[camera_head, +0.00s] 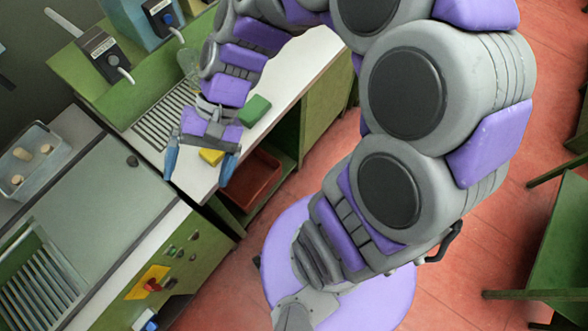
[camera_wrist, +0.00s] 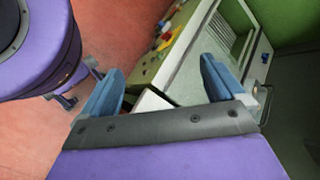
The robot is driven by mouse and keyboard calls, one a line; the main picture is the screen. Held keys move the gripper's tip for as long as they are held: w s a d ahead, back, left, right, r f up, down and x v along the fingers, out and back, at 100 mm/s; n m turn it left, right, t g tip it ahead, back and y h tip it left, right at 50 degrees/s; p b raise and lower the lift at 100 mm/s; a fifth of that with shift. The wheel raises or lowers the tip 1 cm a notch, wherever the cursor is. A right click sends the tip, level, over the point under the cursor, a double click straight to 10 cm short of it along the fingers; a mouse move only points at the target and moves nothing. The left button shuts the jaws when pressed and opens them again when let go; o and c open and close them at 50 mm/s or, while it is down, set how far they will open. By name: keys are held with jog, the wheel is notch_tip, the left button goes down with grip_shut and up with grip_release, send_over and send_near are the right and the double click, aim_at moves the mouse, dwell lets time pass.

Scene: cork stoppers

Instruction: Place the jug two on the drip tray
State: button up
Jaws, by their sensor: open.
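The drip tray (camera_head: 163,122) is a slatted grate on the pale counter, below the tap units in the head view. A clear greenish vessel (camera_head: 188,62), perhaps a jug, stands at its far end, partly hidden by my arm. I cannot tell whether it is jug two. My gripper (camera_head: 200,163) is open and empty, pointing down over the counter's front edge, nearer to me than the drip tray. Its blue fingers are spread in the wrist view (camera_wrist: 160,88), with no jug between them.
A yellow block (camera_head: 211,156) lies close to my gripper, and a green block (camera_head: 254,109) lies to its right. Two tap units (camera_head: 105,53) stand behind the drip tray. A clear bin with corks (camera_head: 32,170) is at left. A red crate (camera_head: 257,175) sits under the counter.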

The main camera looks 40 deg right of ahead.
jog(key=s+d+n+t+h, duration=0.1)
jog(key=s+d+n+h, duration=0.2)
jog(key=s+d+h, duration=0.5)
jog(key=s+d, duration=0.3)
jog(key=d, duration=0.2)
jog(key=shift+d+n+t, duration=0.2)
jog(key=shift+n+t, duration=0.1)
jog(key=shift+n, duration=0.1)
